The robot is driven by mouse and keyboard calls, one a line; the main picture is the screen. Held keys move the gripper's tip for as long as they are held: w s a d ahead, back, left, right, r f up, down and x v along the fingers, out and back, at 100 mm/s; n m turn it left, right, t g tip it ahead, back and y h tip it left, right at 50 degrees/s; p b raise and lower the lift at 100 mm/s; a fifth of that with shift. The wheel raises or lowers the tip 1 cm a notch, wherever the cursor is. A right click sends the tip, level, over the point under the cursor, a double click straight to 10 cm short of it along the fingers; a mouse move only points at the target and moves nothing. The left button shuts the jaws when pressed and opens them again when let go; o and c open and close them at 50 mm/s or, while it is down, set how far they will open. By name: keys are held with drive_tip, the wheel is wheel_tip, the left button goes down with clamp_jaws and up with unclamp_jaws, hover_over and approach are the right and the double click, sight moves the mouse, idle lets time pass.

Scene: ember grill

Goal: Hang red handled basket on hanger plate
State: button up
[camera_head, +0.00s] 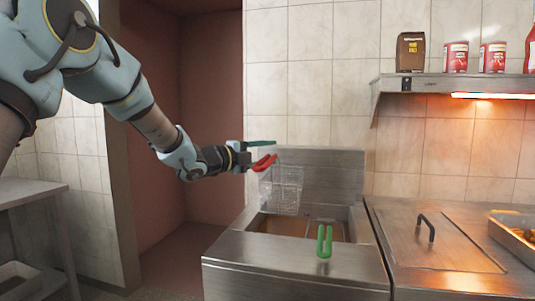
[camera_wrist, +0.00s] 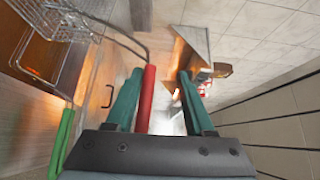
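The red-handled basket is a wire basket (camera_head: 283,190) with a red handle (camera_head: 264,162). It is upright in front of the raised steel hanger plate (camera_head: 335,172) at the fryer's back, above the vat. I cannot tell whether it is hooked on the plate. My gripper (camera_head: 261,152) is around the red handle. In the wrist view the teal fingers (camera_wrist: 160,100) stand apart. The red handle (camera_wrist: 147,100) lies beside the left finger, with a clear gap to the right finger. The wire basket (camera_wrist: 62,20) shows at the upper left there.
A green handle (camera_head: 324,241) sticks up at the fryer's front edge. A steel counter (camera_head: 450,268) with a lidded section and a food tray (camera_head: 510,232) is on the right. A shelf (camera_head: 460,83) with cans and a bag is above it.

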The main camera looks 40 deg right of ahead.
drive_tip(key=a+b, duration=0.3)
drive_tip(key=a, duration=0.8)
drive_tip(key=w+a+f+n+t+y+p, duration=0.1)
drive_tip(key=w+a+f+n+t+y, duration=0.35)
drive_tip(key=w+a+n+t, duration=0.6)
drive_tip(key=w+a+f+n+y+p, duration=0.1)
drive_tip(key=w+a+f+n+y, duration=0.15)
drive_tip(key=a, duration=0.25)
drive_tip(key=w+a+f+n+y, duration=0.1)
drive_tip(key=a+f+n+y, duration=0.1)
drive_tip(key=a+n, duration=0.3)
drive_tip(key=w+a+f+n+y+p, duration=0.1)
drive_tip(key=w+a+f+n+y, duration=0.15)
drive_tip(key=a, duration=0.35)
drive_tip(key=s+a+f+n+g+y, duration=0.1)
drive_tip(key=s+a+f+n+y, duration=0.25)
drive_tip(key=a, duration=0.45)
drive_tip(key=s+a+f+n+g+y, duration=0.2)
drive_tip(key=s+a+f+n, duration=0.25)
drive_tip(key=a, duration=0.25)
drive_tip(key=s+a+f+n+g, duration=0.1)
drive_tip(key=s+a+n+g, duration=0.1)
drive_tip(key=s, duration=0.3)
drive_tip(key=s+a+f+n+g+p, duration=0.1)
drive_tip(key=s+a+n+g, duration=0.1)
drive_tip(key=s+a+n, duration=0.2)
drive_tip(key=shift+s+a+f+n+y, duration=0.2)
drive_tip(key=shift+s+a+n+y, duration=0.2)
drive_tip(key=shift+s+n, duration=0.5)
